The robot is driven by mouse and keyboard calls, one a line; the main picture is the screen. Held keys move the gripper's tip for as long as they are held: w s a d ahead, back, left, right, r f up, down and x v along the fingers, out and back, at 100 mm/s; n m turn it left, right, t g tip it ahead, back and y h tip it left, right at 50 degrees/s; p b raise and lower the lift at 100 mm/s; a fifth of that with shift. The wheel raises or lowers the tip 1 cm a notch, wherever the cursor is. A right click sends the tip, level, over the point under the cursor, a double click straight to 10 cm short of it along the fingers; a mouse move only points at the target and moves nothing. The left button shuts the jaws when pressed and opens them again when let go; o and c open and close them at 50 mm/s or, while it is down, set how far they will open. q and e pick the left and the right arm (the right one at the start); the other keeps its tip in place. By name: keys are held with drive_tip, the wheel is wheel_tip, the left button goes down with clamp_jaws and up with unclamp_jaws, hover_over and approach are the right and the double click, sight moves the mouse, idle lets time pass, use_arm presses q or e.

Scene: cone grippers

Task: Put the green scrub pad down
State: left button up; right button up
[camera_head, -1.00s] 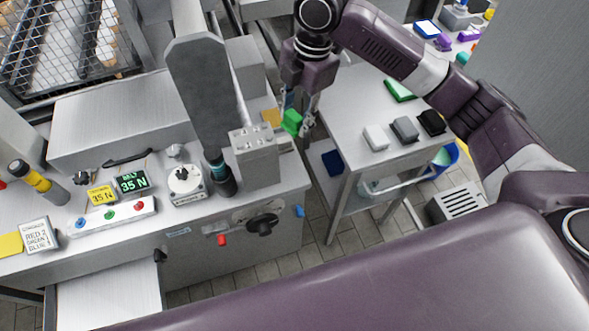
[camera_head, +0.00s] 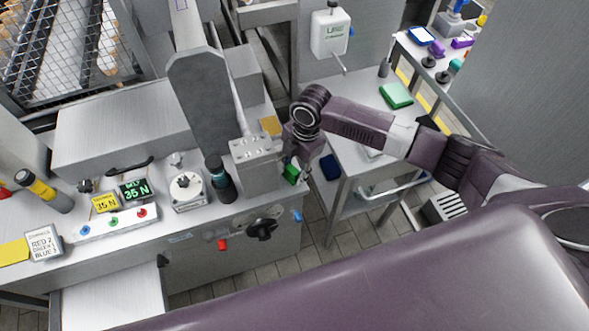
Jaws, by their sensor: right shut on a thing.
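The green scrub pad (camera_head: 290,174) shows as a small bright green block between the fingers of my right gripper (camera_head: 293,168), which is shut on it. The gripper points down beside the grey metal block (camera_head: 255,162), at the right end of the steel counter (camera_head: 225,205). My wrist and fingers hide part of the pad. I cannot tell whether the pad touches the counter. A second, flat green piece (camera_head: 396,95) lies on the side table at the right. My left gripper is not in view.
A tan pad (camera_head: 271,125) lies behind the metal block. A dark blue piece (camera_head: 331,167) is by the left side of the side table (camera_head: 345,130). A dark bottle (camera_head: 219,180) and a white dial unit (camera_head: 187,191) stand left of the block. My right arm crosses the side table.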

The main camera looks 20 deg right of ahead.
drive_tip(key=shift+f, duration=0.55)
drive_tip(key=o, duration=1)
drive_tip(key=shift+f, duration=0.1)
drive_tip(key=shift+s+d+r+b, duration=0.1)
drive_tip(key=shift+d+r+b, duration=0.25)
drive_tip(key=shift+r, duration=1.7)
drive_tip(key=shift+s+d+r+b, duration=0.2)
drive_tip(key=shift+r+b, duration=0.3)
drive_tip(key=shift+r, duration=1.5)
drive_tip(key=shift+s+d+r+b, duration=0.1)
drive_tip(key=shift+d+r+b, duration=0.25)
drive_tip(key=shift+r, duration=1.7)
drive_tip(key=shift+a, duration=0.15)
